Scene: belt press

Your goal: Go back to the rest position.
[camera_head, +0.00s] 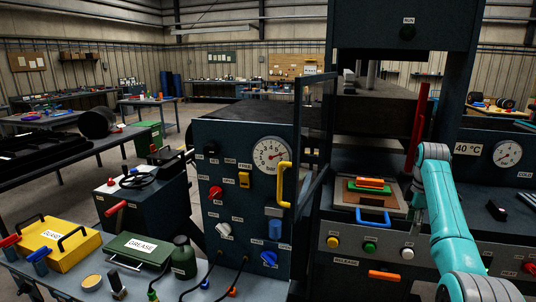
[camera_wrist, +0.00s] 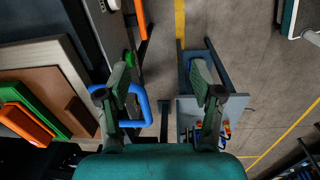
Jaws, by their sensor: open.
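My gripper (camera_wrist: 160,78) is open in the wrist view, its two fingers spread with nothing between the tips. In the head view my teal arm (camera_head: 445,215) reaches up from the lower right and bends down beside the press; the gripper is small and dark there. A blue handle (camera_head: 373,217) sticks out at the front of the press plates. The handle also shows in the wrist view (camera_wrist: 147,108), behind the left finger; I cannot tell whether they touch. An orange handle (camera_head: 370,183) and a green piece (camera_head: 368,188) lie on top of the plates.
The press's open frame door (camera_head: 322,150) stands left of the plates. A gauge cabinet (camera_head: 228,130) with a yellow handle (camera_head: 284,185) is further left. A red upright bar (camera_head: 416,130) stands close to my arm. A bench (camera_head: 190,288) holds a yellow box (camera_head: 62,250) and a green grease box (camera_head: 138,252).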

